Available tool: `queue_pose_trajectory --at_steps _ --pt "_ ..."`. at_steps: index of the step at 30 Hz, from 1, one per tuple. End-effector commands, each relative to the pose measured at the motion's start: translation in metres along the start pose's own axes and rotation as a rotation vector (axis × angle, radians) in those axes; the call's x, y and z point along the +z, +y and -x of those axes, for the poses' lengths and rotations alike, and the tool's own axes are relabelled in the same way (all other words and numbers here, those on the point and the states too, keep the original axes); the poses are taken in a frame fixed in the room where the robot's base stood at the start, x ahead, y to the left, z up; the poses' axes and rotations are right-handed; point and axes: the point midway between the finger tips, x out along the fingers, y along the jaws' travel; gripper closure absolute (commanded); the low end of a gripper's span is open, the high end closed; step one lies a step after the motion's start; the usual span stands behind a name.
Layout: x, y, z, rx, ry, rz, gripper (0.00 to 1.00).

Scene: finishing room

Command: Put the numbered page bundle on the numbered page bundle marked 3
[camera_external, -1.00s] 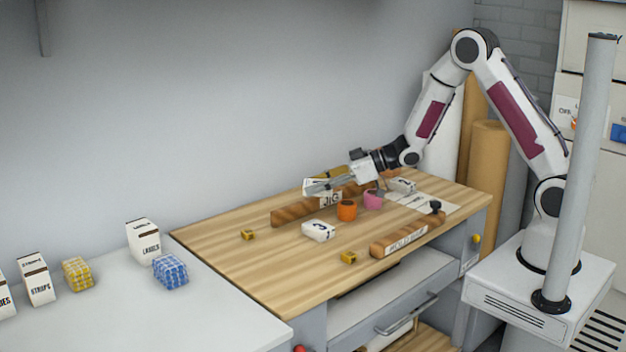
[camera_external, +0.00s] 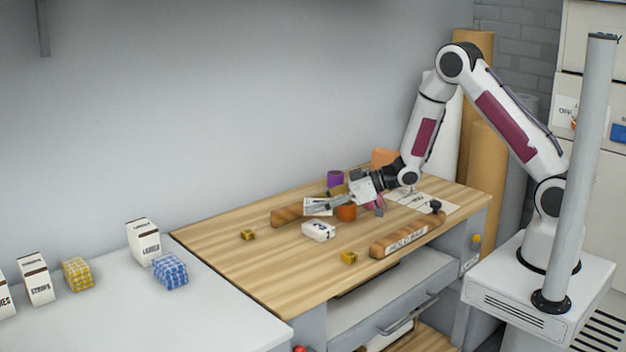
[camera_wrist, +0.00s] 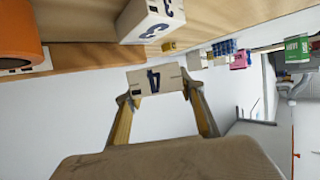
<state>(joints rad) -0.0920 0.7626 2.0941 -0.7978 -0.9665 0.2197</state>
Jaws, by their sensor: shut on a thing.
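The page bundle marked 4 (camera_wrist: 139,77) is a pale block between my fingertips in the wrist view; it also shows in the external view (camera_external: 314,207), tilted. My gripper (camera_wrist: 157,92) is shut on it by its sides, and it also shows in the external view (camera_external: 328,204). The page bundle marked 3 (camera_external: 318,232) is a white block resting on the wooden bench, just in front of and below the held bundle in the external view. It also shows at the top of the wrist view (camera_wrist: 152,18). The held bundle is apart from it.
An orange cup (camera_external: 346,213) stands close beside my gripper. A wooden rail (camera_external: 287,216) lies behind, and another wooden block (camera_external: 405,238) lies at the front right. Small yellow blocks (camera_external: 248,235) lie on the bench (camera_external: 225,256).

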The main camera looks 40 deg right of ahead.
Motion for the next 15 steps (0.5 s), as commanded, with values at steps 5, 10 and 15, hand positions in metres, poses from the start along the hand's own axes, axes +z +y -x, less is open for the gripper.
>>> queue_pose_trajectory --at_steps 5,10,15 --pt "-0.001 0.000 0.000 0.000 0.001 0.000 0.84" --pt "0.002 0.000 -0.001 0.000 0.000 0.000 0.84" --pt "0.014 0.000 -0.006 -0.001 -0.001 -0.001 0.84"
